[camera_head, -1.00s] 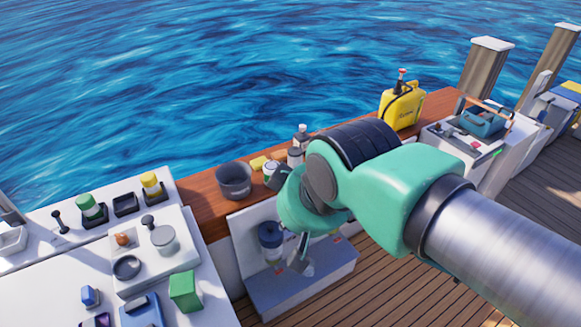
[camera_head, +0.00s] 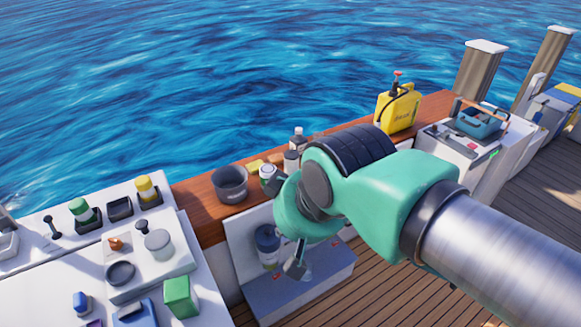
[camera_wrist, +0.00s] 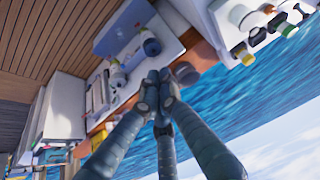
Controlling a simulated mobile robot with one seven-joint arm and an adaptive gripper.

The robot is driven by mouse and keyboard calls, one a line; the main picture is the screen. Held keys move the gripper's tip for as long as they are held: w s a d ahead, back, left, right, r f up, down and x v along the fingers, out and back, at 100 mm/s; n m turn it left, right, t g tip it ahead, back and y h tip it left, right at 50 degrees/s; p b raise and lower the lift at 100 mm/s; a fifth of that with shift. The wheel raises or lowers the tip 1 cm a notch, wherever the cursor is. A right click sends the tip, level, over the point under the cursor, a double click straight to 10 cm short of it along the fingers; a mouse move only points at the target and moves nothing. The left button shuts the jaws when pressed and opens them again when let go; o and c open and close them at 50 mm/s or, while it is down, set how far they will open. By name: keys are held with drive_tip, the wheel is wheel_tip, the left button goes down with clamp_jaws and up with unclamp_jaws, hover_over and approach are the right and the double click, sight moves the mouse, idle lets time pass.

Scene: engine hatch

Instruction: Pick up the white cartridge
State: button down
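I cannot single out the white cartridge for certain. A small pale part (camera_wrist: 117,76) beside the open hatch in the wrist view may be it. A dark blue-grey canister (camera_head: 267,244) stands upright against the white back panel of the hatch; it also shows in the wrist view (camera_wrist: 151,46). My gripper (camera_head: 294,266) hangs in front of the hatch, right of the canister, and my arm hides part of the hatch. In the wrist view my gripper's fingertips (camera_wrist: 158,82) are together, with nothing seen between them, apart from the canister.
The hatch has a grey-blue base (camera_head: 300,298). A wooden ledge behind carries a dark bucket (camera_head: 231,184), bottles and a yellow jug (camera_head: 398,108). A white console (camera_head: 150,262) with coloured items stands at left. A blue toolbox (camera_head: 481,122) is at right. Open water lies beyond.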

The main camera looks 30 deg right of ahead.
drive_tip(key=c, duration=0.7)
unclamp_jaws()
drive_tip(key=shift+o, duration=0.2)
drive_tip(key=shift+w+r, duration=0.1)
